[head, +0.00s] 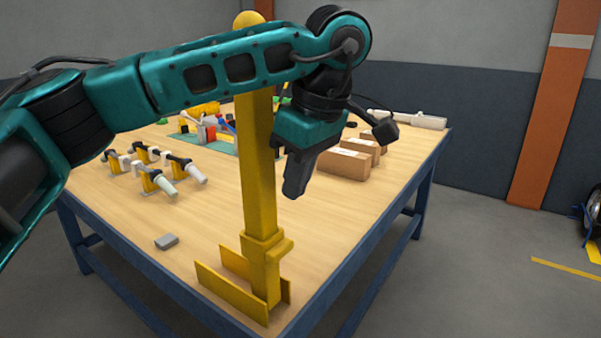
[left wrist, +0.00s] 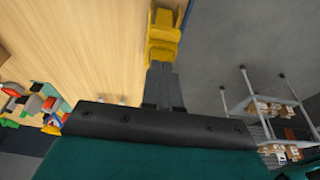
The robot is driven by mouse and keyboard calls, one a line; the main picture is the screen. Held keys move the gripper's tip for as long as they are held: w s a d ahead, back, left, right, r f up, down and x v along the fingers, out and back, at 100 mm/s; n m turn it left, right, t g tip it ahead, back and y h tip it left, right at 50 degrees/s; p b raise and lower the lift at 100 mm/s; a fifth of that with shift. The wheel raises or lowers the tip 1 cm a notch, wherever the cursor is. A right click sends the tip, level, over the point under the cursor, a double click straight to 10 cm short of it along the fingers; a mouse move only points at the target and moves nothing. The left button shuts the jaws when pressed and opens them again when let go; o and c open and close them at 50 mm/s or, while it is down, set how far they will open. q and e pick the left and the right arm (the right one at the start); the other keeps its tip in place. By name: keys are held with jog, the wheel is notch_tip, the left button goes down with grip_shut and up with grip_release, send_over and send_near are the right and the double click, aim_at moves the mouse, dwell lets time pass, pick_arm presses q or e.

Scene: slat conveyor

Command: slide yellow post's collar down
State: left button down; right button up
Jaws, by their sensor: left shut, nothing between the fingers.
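The yellow post (head: 257,180) stands upright at the table's near corner, with a round knob (head: 248,19) on top. Its yellow collar (head: 262,246) sits low around the post, close above the base plates (head: 230,292), and has a lug on its right side. My left gripper (head: 293,190) is shut and empty, pointing down to the right of the post and above the collar's height. My left arm hides the upper post. In the left wrist view the shut fingers (left wrist: 163,72) point toward yellow post parts (left wrist: 162,38). My right gripper is not in view.
On the wooden table (head: 215,215) lie a small grey block (head: 167,241), several yellow-and-black fixtures (head: 158,182), cardboard boxes (head: 343,163) and a white cylinder (head: 418,120). Bare tabletop surrounds the post's left side. The table edge is close to its base.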

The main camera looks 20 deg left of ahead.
pick_arm(q)
jog(key=x, duration=0.5)
jog(key=b+x, duration=0.1)
jog(key=x, duration=0.2)
jog(key=shift+s+d+f, duration=0.1)
jog(key=shift+s+d, duration=0.05)
jog(key=shift+d, duration=0.25)
jog(key=shift+f, duration=0.6)
notch_tip(320, 180, down, 7)
jog(key=b, duration=0.3)
jog(key=shift+f+b, duration=0.25)
jog(key=shift+b, duration=0.15)
jog(key=p, duration=0.2)
send_near(284, 244)
jog(key=shift+s+d+f, duration=0.15)
jog(key=shift+d+f, duration=0.1)
jog(key=shift+d, duration=0.2)
jog(key=shift+s+d+f, duration=0.2)
jog(key=shift+d+f, duration=0.1)
jog(key=shift+d, duration=0.1)
